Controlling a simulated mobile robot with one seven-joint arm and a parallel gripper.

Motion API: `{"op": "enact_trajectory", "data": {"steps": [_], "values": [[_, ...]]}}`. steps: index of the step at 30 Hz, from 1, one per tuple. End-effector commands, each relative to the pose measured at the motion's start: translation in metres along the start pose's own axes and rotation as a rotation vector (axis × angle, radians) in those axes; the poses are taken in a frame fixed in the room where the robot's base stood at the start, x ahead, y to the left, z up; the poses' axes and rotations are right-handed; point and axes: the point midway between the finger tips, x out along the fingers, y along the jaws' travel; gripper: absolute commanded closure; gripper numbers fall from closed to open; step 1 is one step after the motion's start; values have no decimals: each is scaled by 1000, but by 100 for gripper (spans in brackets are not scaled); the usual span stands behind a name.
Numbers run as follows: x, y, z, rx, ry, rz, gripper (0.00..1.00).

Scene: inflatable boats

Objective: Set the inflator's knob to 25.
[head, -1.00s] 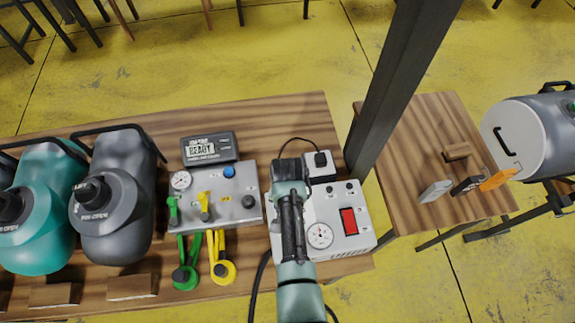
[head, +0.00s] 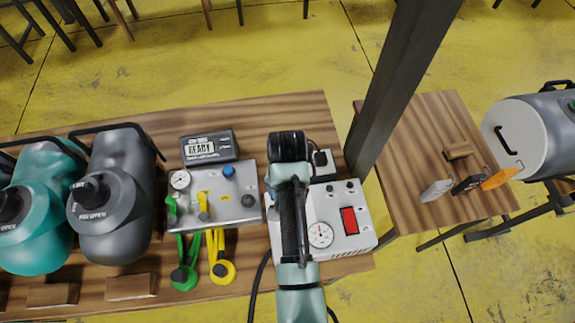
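The inflator looks to be the white box (head: 335,240) on the wooden table. It has a round dial gauge (head: 320,234), a red panel (head: 349,220) and two small dark round parts (head: 329,188) near its back edge. My arm lies over its left part, so any knob there is hidden, and no number setting can be read. The dark end of my arm, with my gripper (head: 288,146), is above the box's back edge. Its fingers cannot be made out, nor whether it touches anything.
A grey metal panel (head: 235,207) with a gauge, blue knob and coloured valves stands to the left. A display reading READY (head: 209,147) is behind it. Grey (head: 110,225) and teal (head: 35,235) tanks stand further left. A dark post (head: 402,85) rises close by on the right.

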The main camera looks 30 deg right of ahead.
Motion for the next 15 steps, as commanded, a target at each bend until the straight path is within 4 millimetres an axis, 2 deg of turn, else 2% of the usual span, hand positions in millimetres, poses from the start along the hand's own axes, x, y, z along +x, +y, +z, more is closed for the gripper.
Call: {"op": "enact_trajectory", "data": {"steps": [6, 10, 15], "values": [[-34, -1, -1, 0, 3, -1, 27], [-44, 0, -1, 0, 2, 0, 27], [-47, 0, 0, 0, 0, 1, 27]]}}
